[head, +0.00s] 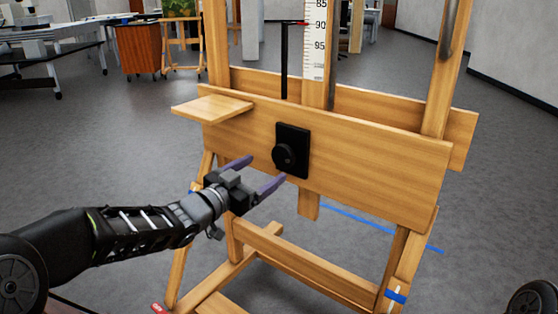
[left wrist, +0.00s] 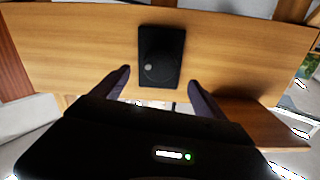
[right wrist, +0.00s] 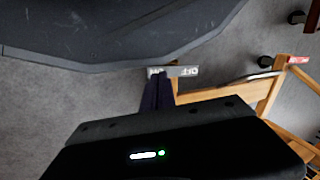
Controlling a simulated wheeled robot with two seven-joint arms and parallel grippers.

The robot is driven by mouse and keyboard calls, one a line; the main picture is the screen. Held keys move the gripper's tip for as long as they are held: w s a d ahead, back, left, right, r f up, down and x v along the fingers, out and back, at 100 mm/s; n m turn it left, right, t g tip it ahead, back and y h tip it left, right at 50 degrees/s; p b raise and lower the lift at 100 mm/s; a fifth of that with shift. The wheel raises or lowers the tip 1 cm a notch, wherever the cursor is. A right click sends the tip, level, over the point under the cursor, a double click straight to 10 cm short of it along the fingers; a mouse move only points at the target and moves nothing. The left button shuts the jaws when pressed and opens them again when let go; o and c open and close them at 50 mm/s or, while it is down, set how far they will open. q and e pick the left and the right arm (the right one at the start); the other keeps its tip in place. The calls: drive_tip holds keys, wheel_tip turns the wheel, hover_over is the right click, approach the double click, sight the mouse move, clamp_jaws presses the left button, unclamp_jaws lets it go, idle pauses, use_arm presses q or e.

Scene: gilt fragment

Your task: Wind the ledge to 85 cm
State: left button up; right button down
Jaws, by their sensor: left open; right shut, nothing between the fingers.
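The ledge is a wide wooden board (head: 375,165) across the easel, with a black plate and round black knob (head: 284,156) on its front. The knob also shows in the left wrist view (left wrist: 158,68), with a pale dot on it. A white scale (head: 314,40) reads 85, 90, 95 downward; a black pointer (head: 284,60) with a red tip stands at about 90. My left gripper (head: 262,172) is open, its purple fingers aimed at the knob and seemingly short of it. My right gripper (right wrist: 157,78) is shut and empty, out of the head view.
A small wooden shelf (head: 213,108) juts out at the ledge's left end, above my left arm. The easel's wooden legs and lower bars (head: 300,255) stand below. Blue tape (head: 345,217) marks the floor. A small ON/OFF label (right wrist: 175,72) shows by my right fingertips.

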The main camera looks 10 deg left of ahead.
sight(281, 158)
use_arm(q)
drive_tip(key=b+x, duration=0.1)
drive_tip(key=x, duration=0.6)
drive_tip(key=shift+w+d, duration=0.1)
drive_tip(key=c, duration=1.4)
